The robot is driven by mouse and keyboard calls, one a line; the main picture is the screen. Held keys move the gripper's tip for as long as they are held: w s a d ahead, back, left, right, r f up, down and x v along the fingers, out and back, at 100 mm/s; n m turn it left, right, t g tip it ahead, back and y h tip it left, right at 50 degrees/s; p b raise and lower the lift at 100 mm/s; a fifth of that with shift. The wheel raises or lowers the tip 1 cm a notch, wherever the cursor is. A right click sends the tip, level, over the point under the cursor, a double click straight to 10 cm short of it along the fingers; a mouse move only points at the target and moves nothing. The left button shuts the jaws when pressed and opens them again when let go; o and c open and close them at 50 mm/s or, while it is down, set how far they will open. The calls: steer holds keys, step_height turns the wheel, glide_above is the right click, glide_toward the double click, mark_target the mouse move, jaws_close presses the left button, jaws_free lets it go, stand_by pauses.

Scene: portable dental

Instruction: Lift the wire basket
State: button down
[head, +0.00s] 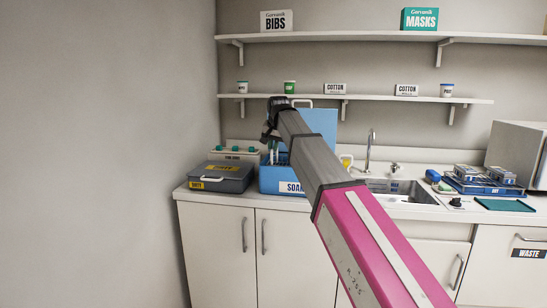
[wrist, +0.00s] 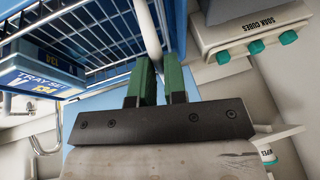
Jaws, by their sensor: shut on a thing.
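In the wrist view the wire basket (wrist: 108,30) shows at the upper left as a grid of thin pale wires. My gripper (wrist: 160,68) has green fingers, shut on the basket's pale handle bar (wrist: 148,30), which runs up between them. In the head view my gripper (head: 268,136) is above the blue soak tub (head: 276,181) and in front of its raised blue lid (head: 319,127). My arm hides part of the tub. The basket is too small and covered there to tell whether it is clear of the tub.
A grey box with a "DIRTY" label (head: 221,178) stands left of the tub. The sink (head: 403,190) and tap (head: 370,148) are to the right. A lower shelf (head: 400,98) hangs above. A "TRAYSET" pack (wrist: 38,78) shows beside the wires.

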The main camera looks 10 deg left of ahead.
steer(key=shift+r, duration=0.6)
steer(key=c, duration=1.2)
jaws_free()
steer(key=shift+o, duration=0.2)
steer(key=v, duration=1)
steer(key=shift+s+r, duration=0.15)
steer(key=shift+r, duration=0.25)
